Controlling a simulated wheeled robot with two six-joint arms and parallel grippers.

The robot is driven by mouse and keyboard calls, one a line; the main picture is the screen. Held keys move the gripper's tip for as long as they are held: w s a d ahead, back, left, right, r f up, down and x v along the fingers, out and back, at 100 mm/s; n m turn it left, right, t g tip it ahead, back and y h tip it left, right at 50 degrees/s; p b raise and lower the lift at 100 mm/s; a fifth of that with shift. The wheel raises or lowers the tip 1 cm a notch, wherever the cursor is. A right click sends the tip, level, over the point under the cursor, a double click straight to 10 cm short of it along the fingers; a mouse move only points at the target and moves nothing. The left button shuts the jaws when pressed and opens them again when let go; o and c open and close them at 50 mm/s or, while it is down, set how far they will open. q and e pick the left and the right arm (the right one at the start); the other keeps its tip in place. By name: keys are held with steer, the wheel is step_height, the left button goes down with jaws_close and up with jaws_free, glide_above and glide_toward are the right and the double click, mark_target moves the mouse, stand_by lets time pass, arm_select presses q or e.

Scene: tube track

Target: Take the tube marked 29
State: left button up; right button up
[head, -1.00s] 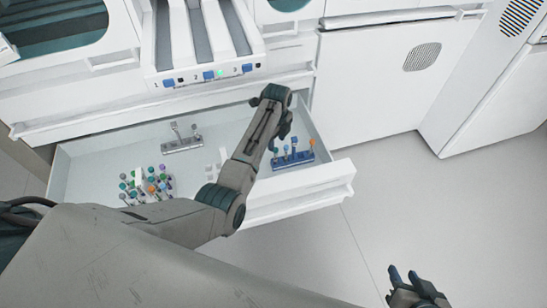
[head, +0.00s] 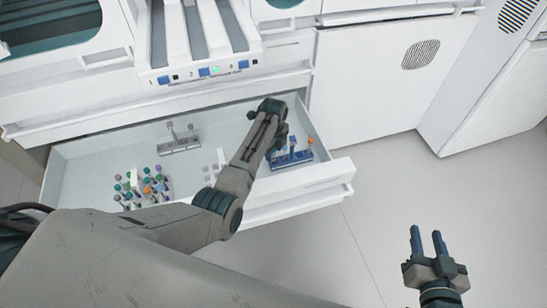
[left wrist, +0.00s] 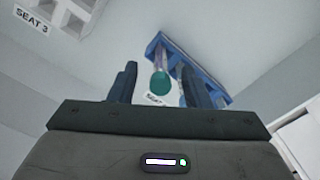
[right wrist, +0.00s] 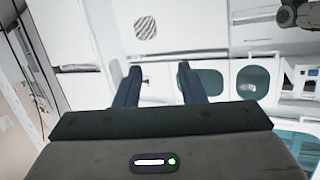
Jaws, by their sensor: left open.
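No number 29 is legible on any tube. A blue rack (head: 291,160) with a few tubes stands at the right end of the open drawer; an orange-capped tube (head: 310,142) shows there. My left gripper (head: 277,142) is over this rack and hides part of it. In the left wrist view the blue rack (left wrist: 214,82) lies beyond my open left fingers (left wrist: 155,85), and a teal-capped tube (left wrist: 160,84) shows between them; contact cannot be told. My right gripper (head: 428,240) is open and empty over the floor at the right; it also shows in the right wrist view (right wrist: 160,85).
The drawer (head: 100,150) also holds a cluster of tubes with coloured caps (head: 143,187) at left, a grey rack (head: 180,147) at the back and white holders (head: 212,168). A white machine with numbered lanes (head: 205,72) stands behind. Floor at right is clear.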

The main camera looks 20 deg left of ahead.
arm_select(q)
steer(key=c, duration=0.8)
steer(key=shift+r, duration=0.1)
steer(key=shift+c, duration=0.2)
